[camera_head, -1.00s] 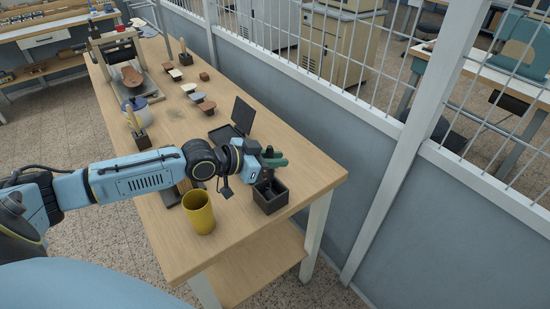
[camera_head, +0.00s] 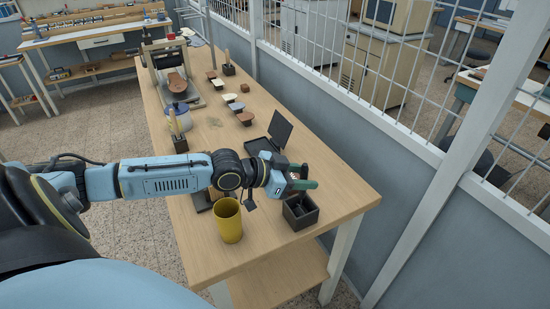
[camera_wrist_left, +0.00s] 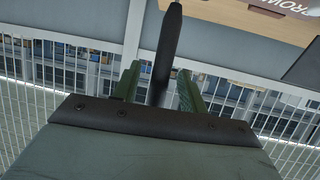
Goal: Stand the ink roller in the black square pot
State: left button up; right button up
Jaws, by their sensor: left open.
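The black square pot (camera_head: 299,213) stands upright near the front right corner of the table. My left gripper (camera_head: 304,178), with green fingers, is just above it. In the left wrist view, the fingers (camera_wrist_left: 158,88) are apart, with a dark tapered rod (camera_wrist_left: 168,45) between them. It looks like the ink roller's handle, and gaps show on both sides. Something dark shows inside the pot, but I cannot tell whether it is the roller's lower part. The roller's head is not clearly visible. My right gripper is not in view.
A yellow cup (camera_head: 228,222) stands left of the pot. A dark open case (camera_head: 281,130) lies behind my gripper. Farther back are a brush holder (camera_head: 180,145), small blocks and a press (camera_head: 170,62). A mesh partition (camera_head: 345,65) runs along the table's right side.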

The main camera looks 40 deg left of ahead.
pick_arm(q)
jog(key=p+v, duration=0.4)
jog(key=v, duration=0.7)
jog(key=shift+s, duration=0.2)
jog(key=shift+r, duration=0.1)
dwell(0.6)
